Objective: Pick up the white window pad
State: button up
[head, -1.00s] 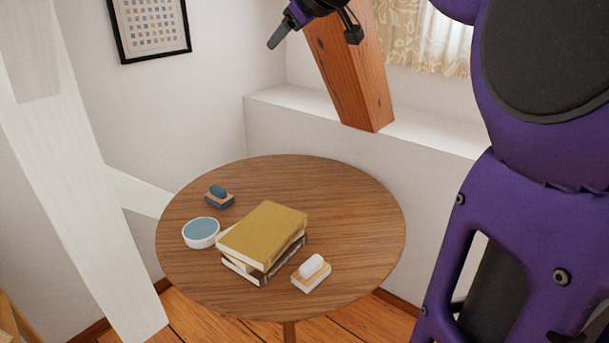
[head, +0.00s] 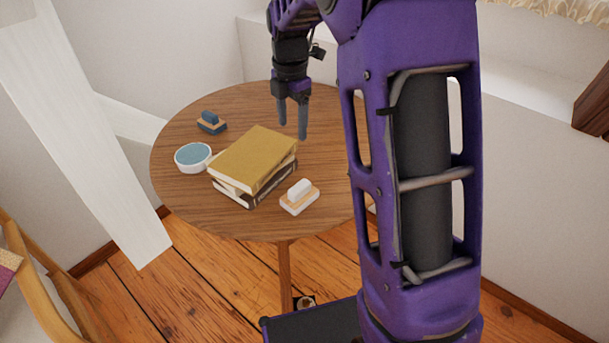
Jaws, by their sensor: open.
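The white window pad (head: 299,195) lies on the round wooden table near its front right edge. It has a white base, a wood-coloured layer and a white grip on top. My gripper (head: 293,118) points down above the table, behind the pad in the picture. Its two fingers are apart with nothing between them, and it does not touch the pad. A similar blue pad (head: 211,123) lies at the table's back left.
A stack of books (head: 254,164), yellow on top, lies just left of the white pad. A white bowl with a blue inside (head: 193,157) stands left of the books. The round table (head: 240,100) has bare wood at the back. A white slanted beam (head: 95,150) stands at left.

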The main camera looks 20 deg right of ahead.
notch_tip(320, 180, down, 4)
jog(key=s+n, duration=0.1)
jog(key=b, duration=0.2)
send_over(299, 185)
jog(key=shift+g, duration=0.4)
jog(key=f, duration=0.9)
jog(key=shift+a+f, duration=0.2)
jog(key=shift+s+d+f+b, duration=0.1)
jog(key=shift+f+b, duration=0.1)
jog(key=shift+f, duration=1.35)
jog(key=shift+d+f+b, duration=0.1)
jog(key=shift+f+b, duration=0.05)
jog(key=shift+f, duration=1.4)
jog(key=shift+r, duration=0.1)
grip_shut()
